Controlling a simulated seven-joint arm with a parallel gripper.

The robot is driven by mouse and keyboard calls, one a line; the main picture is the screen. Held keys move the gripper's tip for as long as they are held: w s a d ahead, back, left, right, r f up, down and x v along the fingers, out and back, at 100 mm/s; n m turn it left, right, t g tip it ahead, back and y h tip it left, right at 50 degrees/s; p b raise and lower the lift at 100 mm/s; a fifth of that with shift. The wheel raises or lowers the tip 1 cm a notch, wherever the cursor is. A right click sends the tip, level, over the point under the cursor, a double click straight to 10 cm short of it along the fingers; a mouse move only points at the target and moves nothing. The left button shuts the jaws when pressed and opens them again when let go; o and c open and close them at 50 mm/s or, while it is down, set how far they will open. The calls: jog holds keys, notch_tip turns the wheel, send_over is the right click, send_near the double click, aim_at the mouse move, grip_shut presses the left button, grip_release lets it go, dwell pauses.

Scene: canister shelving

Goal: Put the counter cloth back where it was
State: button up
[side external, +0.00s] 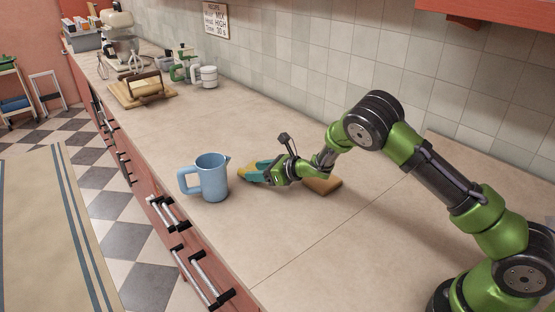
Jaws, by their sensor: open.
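My gripper (253,173) is low over the counter, just right of a light blue pitcher (211,178), and points left. Yellow and teal shapes show at its fingertips; at this size I cannot tell which are fingers and which might be cloth. A flat tan-brown piece (324,186) lies on the counter under my wrist, partly hidden by it. I cannot tell whether it is the counter cloth. No other cloth can be made out clearly on the counter.
The pitcher stands upright near the front edge, close to my fingertips. Farther back are a wooden board (142,94), a green item (184,69), a white mug (208,76) and a stand mixer (117,33). The tiled wall bounds the counter behind. The counter between pitcher and board is clear.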

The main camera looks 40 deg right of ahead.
jog(key=v, duration=1.1)
jog(key=shift+d, duration=0.1)
jog(key=s+d+r+m+h, duration=0.35)
jog(key=r+m, duration=0.45)
jog(key=m, duration=0.5)
jog(key=s+d+r+m+h, duration=0.25)
jog(key=s+r+m, duration=0.35)
jog(key=m, duration=0.7)
jog(key=s+a+r+m+g+y, duration=0.1)
jog(key=s+a+m, duration=0.3)
jog(key=s+m, duration=0.5)
jog(key=s+a+r+m+g+y, duration=0.2)
jog(key=s+a+r+m+g, duration=0.1)
jog(key=s+m, duration=0.6)
jog(key=shift+s+a+m+g, duration=0.3)
jog(key=shift+s+a+g, duration=0.4)
jog(key=shift+a, duration=0.4)
